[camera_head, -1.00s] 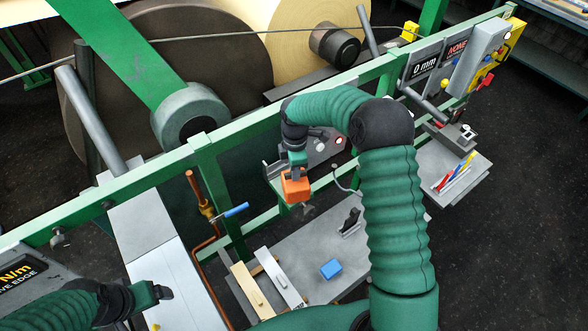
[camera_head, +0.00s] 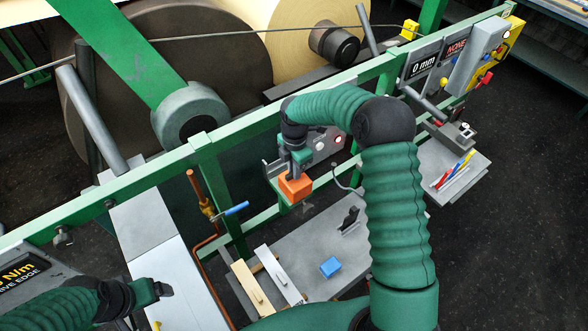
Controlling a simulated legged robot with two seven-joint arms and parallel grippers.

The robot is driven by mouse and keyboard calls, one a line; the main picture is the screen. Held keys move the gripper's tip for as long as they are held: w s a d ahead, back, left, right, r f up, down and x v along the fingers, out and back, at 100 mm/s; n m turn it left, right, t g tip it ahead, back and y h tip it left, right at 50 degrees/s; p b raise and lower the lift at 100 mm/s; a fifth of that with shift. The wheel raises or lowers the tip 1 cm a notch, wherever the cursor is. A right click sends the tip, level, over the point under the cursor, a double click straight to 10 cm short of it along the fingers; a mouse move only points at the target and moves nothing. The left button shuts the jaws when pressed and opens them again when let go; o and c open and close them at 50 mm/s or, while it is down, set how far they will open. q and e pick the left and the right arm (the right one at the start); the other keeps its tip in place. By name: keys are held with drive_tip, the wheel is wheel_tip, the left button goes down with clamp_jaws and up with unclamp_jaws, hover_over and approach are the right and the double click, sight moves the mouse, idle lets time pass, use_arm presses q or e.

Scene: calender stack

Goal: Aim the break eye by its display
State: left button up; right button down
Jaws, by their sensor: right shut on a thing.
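The break eye looks to be the orange block (camera_head: 296,186) beside the green rail. My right gripper (camera_head: 295,171) is shut on it from above, and the arm hides part of what is behind. A display panel (camera_head: 424,66) at the upper right reads "0 mm", and a panel (camera_head: 456,50) beside it reads "NONE". My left gripper (camera_head: 160,291) is at the lower left, away from the block; I cannot tell whether its fingers are apart.
A blue-handled valve (camera_head: 236,209) stands left of the orange block. A side tray (camera_head: 470,195) holds coloured pens. Green rails (camera_head: 150,170) cross the view.

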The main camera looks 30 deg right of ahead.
drive_tip(key=shift+w+d+r, duration=0.2)
drive_tip(key=shift+w, duration=0.05)
drive_tip(key=c, duration=1.4)
unclamp_jaws()
drive_tip(key=shift+c, duration=0.2)
drive_tip(key=shift+f, duration=0.2)
drive_tip(key=shift+s+r, duration=0.1)
wheel_tip(320, 180, up, 17)
drive_tip(key=b, duration=0.4)
drive_tip(key=shift+f, duration=0.2)
drive_tip(key=shift+d+f, duration=0.1)
